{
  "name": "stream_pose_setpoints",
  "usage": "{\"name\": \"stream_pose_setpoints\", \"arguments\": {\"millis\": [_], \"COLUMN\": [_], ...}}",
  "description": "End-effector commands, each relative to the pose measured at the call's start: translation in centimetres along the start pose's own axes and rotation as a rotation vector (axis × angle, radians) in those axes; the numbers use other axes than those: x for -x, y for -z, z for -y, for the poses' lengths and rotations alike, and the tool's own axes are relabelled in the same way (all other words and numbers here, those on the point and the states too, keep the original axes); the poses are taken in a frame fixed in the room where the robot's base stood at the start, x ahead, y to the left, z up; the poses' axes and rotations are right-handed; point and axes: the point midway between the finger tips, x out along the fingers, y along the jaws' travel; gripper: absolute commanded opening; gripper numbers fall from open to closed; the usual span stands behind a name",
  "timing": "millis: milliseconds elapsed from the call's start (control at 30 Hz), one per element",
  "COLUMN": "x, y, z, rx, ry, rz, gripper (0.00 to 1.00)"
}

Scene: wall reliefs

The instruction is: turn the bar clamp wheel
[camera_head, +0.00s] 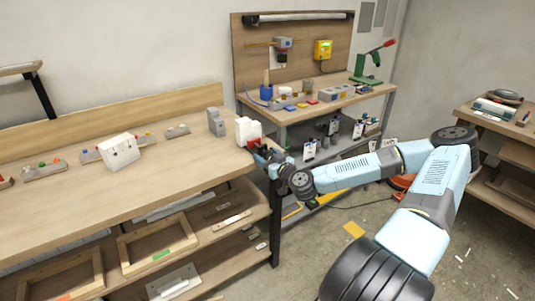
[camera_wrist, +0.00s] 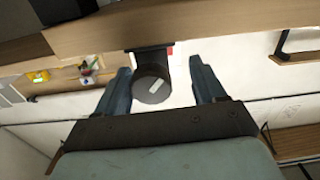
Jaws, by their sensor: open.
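A dark round wheel (camera_wrist: 150,92) with a light mark on its face shows in the wrist view, below a dark bracket (camera_wrist: 152,58) at the bench edge. I take it to be the bar clamp wheel. My gripper (camera_wrist: 159,68) is open, with one blue-grey finger on each side of the wheel in the picture. Gaps show beside the wheel, so neither finger appears to touch it. In the head view my gripper (camera_head: 267,156) is at the right end of the long workbench (camera_head: 120,180), beside a white block with a red part (camera_head: 246,131). The wheel cannot be made out there.
A grey block (camera_head: 216,122) and a white box (camera_head: 118,151) stand on the long bench. Shelves with wooden frames (camera_head: 158,242) lie below it. Open floor (camera_head: 310,250) shows right of the long bench.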

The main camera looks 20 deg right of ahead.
Motion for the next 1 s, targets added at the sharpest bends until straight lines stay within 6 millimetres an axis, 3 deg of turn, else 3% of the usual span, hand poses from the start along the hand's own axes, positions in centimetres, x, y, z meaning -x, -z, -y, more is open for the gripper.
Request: {"name": "stream_pose_setpoints", "arguments": {"millis": [333, 900, 1000], "x": [0.4, 0.5, 0.5], "y": [-0.1, -0.1, -0.1], "z": [-1.6, -1.9, -1.9], "rx": [0.000, 0.001, 0.000], "ry": [-0.026, -0.031, -0.031], "rz": [0.001, 0.001, 0.001], "gripper": [0.70, 0.16, 0.14]}}
